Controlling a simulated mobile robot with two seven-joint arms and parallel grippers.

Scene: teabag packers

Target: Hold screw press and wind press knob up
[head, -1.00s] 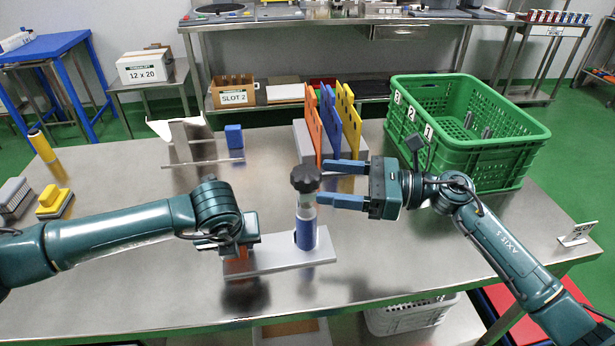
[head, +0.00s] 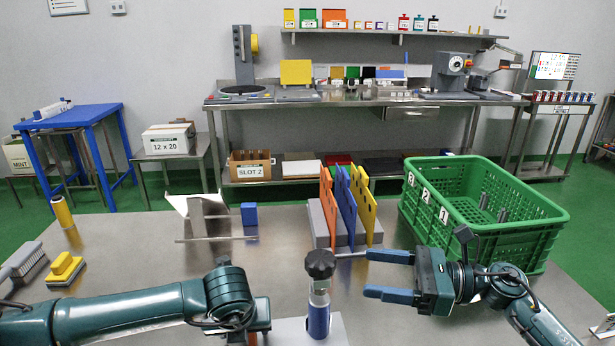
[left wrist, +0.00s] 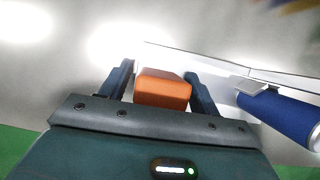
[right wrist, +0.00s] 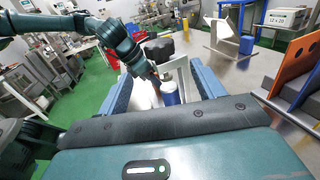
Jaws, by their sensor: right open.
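The screw press has a black knob (head: 320,263), a pale shaft under it and a blue column (head: 318,318) on a flat metal base (head: 290,330). In the left wrist view an orange block (left wrist: 162,90) sits between the fingers of my left gripper (left wrist: 160,85), which looks shut on it. The block is mostly hidden in the head view. My right gripper (head: 375,275) is open and empty, to the right of the knob and apart from it. In the right wrist view the knob (right wrist: 158,50) and blue column (right wrist: 169,94) show beyond and between the open fingers.
Orange, blue and yellow upright plates (head: 347,205) stand on a grey block behind the press. A green crate (head: 540,225) stands at the right, close behind my right arm. A metal stand (head: 197,218) and blue cube (head: 249,214) are at the back left. Brushes (head: 64,270) lie at far left.

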